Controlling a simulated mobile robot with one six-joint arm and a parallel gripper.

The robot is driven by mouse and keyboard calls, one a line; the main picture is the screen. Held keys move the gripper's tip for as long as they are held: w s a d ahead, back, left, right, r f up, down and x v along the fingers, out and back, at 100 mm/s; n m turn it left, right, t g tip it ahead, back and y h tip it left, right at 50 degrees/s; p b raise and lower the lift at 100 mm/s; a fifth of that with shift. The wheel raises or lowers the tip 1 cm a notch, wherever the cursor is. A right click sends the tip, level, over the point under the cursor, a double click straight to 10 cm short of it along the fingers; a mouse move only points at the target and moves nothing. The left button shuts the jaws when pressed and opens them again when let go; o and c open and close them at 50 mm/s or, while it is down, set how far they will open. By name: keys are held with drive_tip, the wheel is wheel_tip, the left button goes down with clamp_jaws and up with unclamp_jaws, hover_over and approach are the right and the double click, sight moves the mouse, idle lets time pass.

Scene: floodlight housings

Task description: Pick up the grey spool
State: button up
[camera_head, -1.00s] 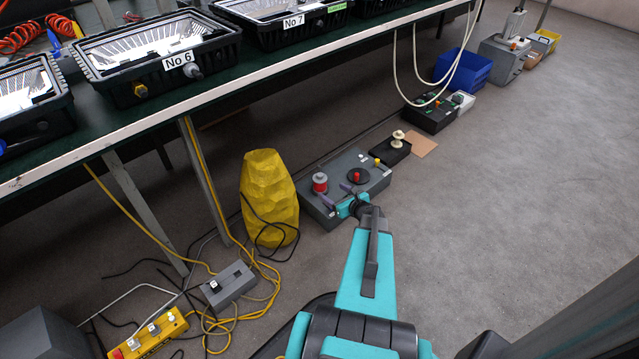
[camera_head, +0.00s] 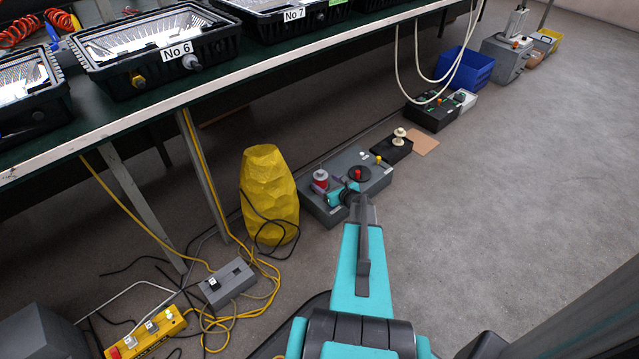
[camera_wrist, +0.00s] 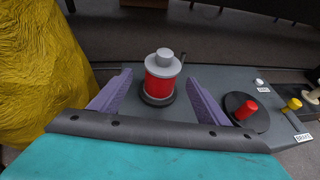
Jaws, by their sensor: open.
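The grey spool (camera_wrist: 162,68) has a grey flange and knob on top and a red wound body. It stands upright on a dark round base on the grey box (camera_wrist: 120,75). In the head view the spool (camera_head: 320,178) is at the box's left end, partly hidden by my gripper. My gripper (camera_wrist: 157,77) is open, with its purple fingers to the left and right of the spool in the wrist view and a gap on each side. In the head view my gripper (camera_head: 337,187) is close to the spool.
A yellow faceted sack (camera_head: 268,195) stands left of the box. A black disc with a red knob (camera_wrist: 247,112) and a yellow knob (camera_wrist: 292,104) are on the box's right. A bench (camera_head: 130,125) with floodlight housings overhangs behind. Open floor lies right.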

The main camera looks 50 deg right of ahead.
sight(320, 179)
drive_tip(key=shift+w, duration=0.2)
drive_tip(key=shift+b+x, duration=1.25)
drive_tip(key=shift+x, duration=1.35)
drive_tip(key=shift+d, duration=0.2)
drive_tip(key=c, duration=1.1)
